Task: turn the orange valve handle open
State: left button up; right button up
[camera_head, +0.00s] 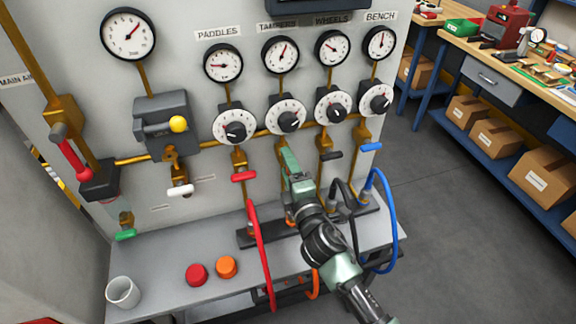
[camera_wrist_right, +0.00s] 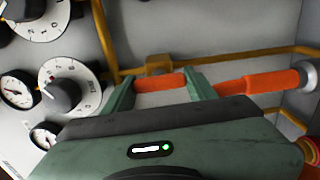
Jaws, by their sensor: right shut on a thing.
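My right gripper (camera_head: 289,163) reaches up to the valve under the second dial from the left in the lower row. In the right wrist view, the fingers (camera_wrist_right: 160,95) stand on either side of an orange handle (camera_wrist_right: 160,83), shut on it. In the head view the gripper hides this handle, so its angle to the pipe is unclear there. An orange tube-like piece (camera_wrist_right: 265,82) lies beyond the right finger in the wrist view. My left gripper is not in view.
Neighbouring valves have red (camera_head: 244,176), black (camera_head: 331,155) and blue (camera_head: 371,147) handles. A red hose (camera_head: 256,240) and blue hose (camera_head: 392,225) hang on either side of my arm. Red (camera_head: 197,273) and orange (camera_head: 227,266) knobs and a cup (camera_head: 122,292) stand on the ledge.

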jog(key=shift+f, duration=0.1)
jog(key=o, duration=1.4)
jog(key=shift+c, duration=0.2)
jog(key=b+v, duration=0.1)
jog(key=v, duration=0.7)
